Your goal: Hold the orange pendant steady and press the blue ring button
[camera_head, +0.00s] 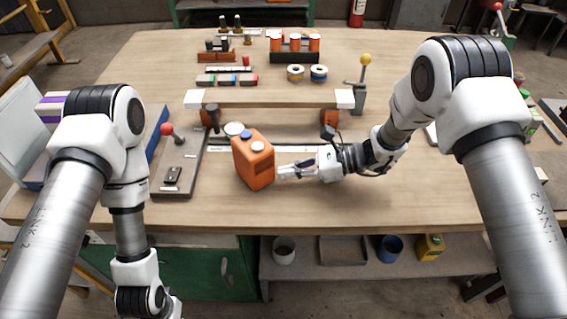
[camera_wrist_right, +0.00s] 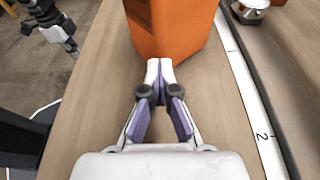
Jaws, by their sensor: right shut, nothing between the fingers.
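The orange pendant (camera_head: 253,160) stands upright on the table, left of the middle. Its top carries pale round faces and a blue round spot (camera_head: 246,135), which looks like the blue ring button. My right gripper (camera_head: 281,173) is shut and empty, its tips close to the pendant's right side. In the right wrist view the shut fingertips (camera_wrist_right: 160,66) point at the lower part of the orange pendant (camera_wrist_right: 172,25); I cannot tell whether they touch. The pendant's top is outside that view. My left arm hangs down before the table's front edge, its gripper mostly cut off.
A grey base with a red-knobbed lever (camera_head: 168,130) stands left of the pendant. A pale beam on supports (camera_head: 270,98) spans behind it. A yellow-knobbed lever (camera_head: 365,62) stands at the back right. The front table strip is clear.

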